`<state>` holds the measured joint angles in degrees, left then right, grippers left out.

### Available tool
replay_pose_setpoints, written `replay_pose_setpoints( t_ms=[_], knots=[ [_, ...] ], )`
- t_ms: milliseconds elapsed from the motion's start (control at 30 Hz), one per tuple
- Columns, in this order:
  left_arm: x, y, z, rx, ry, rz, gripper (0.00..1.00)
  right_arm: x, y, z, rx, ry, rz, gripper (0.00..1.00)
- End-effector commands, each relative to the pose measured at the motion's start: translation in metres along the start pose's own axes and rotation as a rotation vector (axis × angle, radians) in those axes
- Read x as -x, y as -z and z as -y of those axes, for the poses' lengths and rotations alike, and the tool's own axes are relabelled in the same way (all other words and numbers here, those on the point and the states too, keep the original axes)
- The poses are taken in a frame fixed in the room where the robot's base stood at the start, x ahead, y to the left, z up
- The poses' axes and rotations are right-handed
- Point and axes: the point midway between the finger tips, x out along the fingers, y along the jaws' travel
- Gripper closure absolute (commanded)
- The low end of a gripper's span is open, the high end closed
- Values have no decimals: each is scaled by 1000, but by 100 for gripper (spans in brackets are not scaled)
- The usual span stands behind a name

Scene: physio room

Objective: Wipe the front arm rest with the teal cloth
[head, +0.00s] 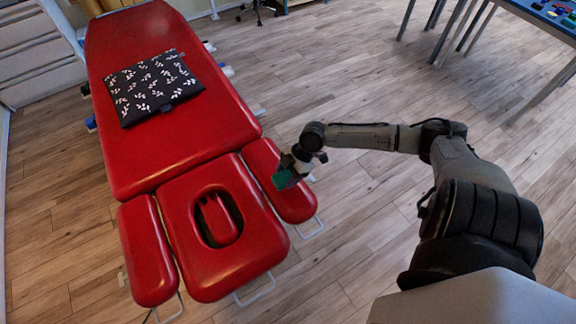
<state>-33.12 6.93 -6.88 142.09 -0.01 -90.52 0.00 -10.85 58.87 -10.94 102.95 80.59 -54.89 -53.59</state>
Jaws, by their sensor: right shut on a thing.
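The red treatment table has two padded arm rests beside its face pad. One red arm rest (262,153) is on the right of the face pad, and the other red arm rest (150,268) is on the left. My right gripper (289,171) is shut on the teal cloth (284,180) over the right-hand arm rest. The cloth is at or just above the pad; I cannot tell whether it touches. The gripper and cloth hide part of that pad. My left gripper is not in view.
The red face pad (178,210) has an oval hole. A dark leaf-patterned cushion (130,97) lies on the main red table top (150,160). A blue-topped table (540,12) with small coloured items stands at the upper right. The wood floor between is clear.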

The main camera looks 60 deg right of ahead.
Motion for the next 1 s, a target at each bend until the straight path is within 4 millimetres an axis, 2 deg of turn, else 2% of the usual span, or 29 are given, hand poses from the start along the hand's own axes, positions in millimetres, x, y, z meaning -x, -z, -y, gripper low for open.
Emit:
replay_pose_setpoints(
  t_ms=[33,200,600,733,867,1000],
  knots=[
    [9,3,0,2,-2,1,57,8,6,-1,1,-1,0,65],
    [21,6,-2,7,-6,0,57,18,14,-1,3,1,0,65],
    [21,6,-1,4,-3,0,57,18,14,-1,4,2,0,65],
    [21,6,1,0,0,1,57,21,21,-7,6,0,-1,65],
    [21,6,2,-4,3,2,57,29,40,-24,7,-4,-4,65],
    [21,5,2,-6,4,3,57,38,76,-45,7,-6,-8,65]
  ],
)
